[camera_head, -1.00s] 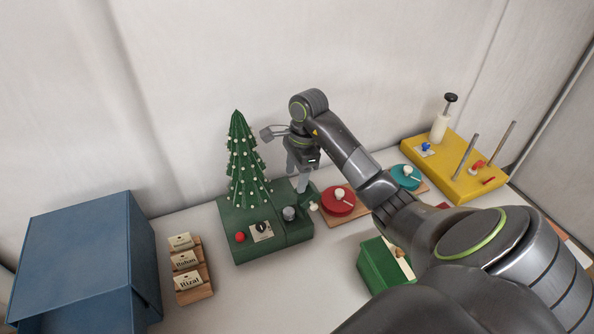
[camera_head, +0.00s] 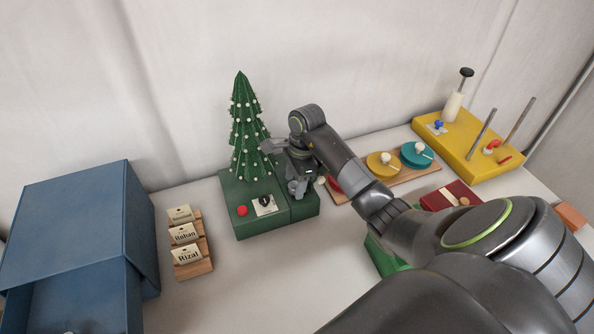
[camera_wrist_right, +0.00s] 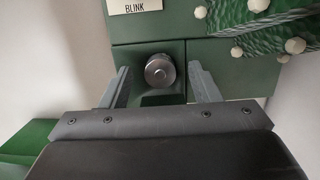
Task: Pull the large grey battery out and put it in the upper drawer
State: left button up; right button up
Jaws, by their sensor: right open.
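The large grey battery (camera_wrist_right: 160,72) shows end-on as a round metal cylinder set in the green base (camera_head: 262,222) of the small Christmas tree. In the head view my right gripper hides it. My right gripper (camera_head: 298,190) is open over the right part of that base. In the right wrist view its two fingers stand left and right of the battery, with a gap on each side. The blue drawer cabinet (camera_head: 75,215) stands at the left, with a blue compartment showing at its lower front. Which drawer this is I cannot tell. My left gripper is out of view.
A wooden rack with name cards (camera_head: 190,250) stands between cabinet and tree. A board with coloured discs (camera_head: 383,165), a yellow block with rods (camera_head: 470,150) and a dark red box (camera_head: 450,196) are to the right. The white table front is clear.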

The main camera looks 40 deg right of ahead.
aim_at(295, 184)
jog(key=shift+f, duration=0.3)
jog(key=c, duration=1.2)
jog(key=shift+o, duration=0.2)
jog(key=shift+r, duration=0.8)
jog(key=shift+r+p, duration=1.05)
jog(key=shift+r, duration=0.8)
